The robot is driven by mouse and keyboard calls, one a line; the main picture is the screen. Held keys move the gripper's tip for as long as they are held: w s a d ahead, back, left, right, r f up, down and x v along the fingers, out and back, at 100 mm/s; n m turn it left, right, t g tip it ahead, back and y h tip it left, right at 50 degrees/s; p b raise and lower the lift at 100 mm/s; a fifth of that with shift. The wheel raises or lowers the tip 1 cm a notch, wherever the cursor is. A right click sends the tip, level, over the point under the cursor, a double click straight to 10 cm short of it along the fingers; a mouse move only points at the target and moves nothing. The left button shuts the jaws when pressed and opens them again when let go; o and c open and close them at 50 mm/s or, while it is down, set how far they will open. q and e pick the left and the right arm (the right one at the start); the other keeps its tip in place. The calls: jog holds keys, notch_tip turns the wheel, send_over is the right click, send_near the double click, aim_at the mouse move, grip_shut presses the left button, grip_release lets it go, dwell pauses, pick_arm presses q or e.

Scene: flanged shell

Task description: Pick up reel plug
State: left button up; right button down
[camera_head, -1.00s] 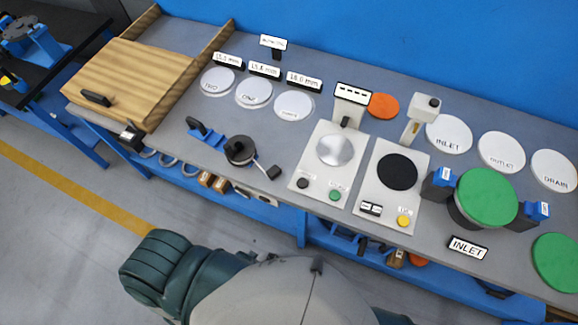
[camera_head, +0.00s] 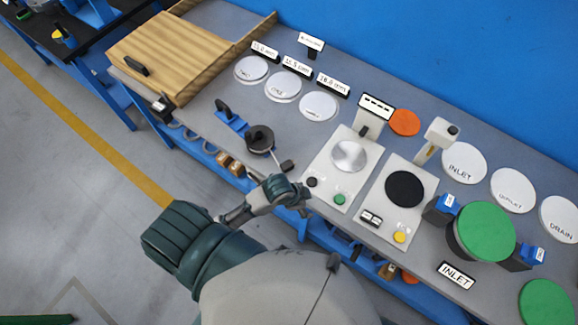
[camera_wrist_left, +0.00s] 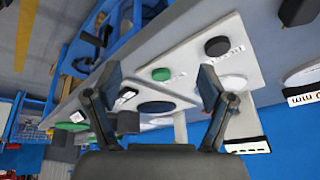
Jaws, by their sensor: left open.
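In the head view, a black round reel (camera_head: 260,138) lies near the table's front edge. A thin pale cord or rod runs from it to a small black block (camera_head: 287,165), which looks like the reel plug. My left gripper (camera_head: 298,190) is at the front edge, just below that block in the picture and apart from it as far as I can tell. In the left wrist view, the two fingers of my left gripper (camera_wrist_left: 160,84) are spread, with nothing held between them. I cannot make out the plug in that view. My right gripper is not in view.
A pale panel (camera_head: 325,185) with a green button stands right of the block; another with a black disc (camera_head: 405,188) follows. A blue stand (camera_head: 232,121) is left of the reel. Labelled white discs (camera_head: 318,106) lie behind.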

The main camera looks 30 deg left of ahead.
pick_arm(q)
jog(key=w+a+r+m+g+y, duration=0.3)
jog(key=w+a+r+m+g, duration=0.1)
jog(key=w+a+r+m, duration=0.8)
jog(key=m, duration=0.1)
send_over(286, 164)
jog(key=f, duration=1.3)
jog(key=shift+s+a+f, duration=0.1)
jog(key=shift+s+f, duration=0.1)
jog(key=shift+s, duration=0.05)
jog(key=shift+d+f, duration=0.2)
jog(key=shift+f, duration=0.3)
jog(key=f, duration=0.3)
jog(key=shift+w+d+f, duration=0.2)
jog(key=shift+f, duration=0.75)
jog(key=shift+a, duration=0.2)
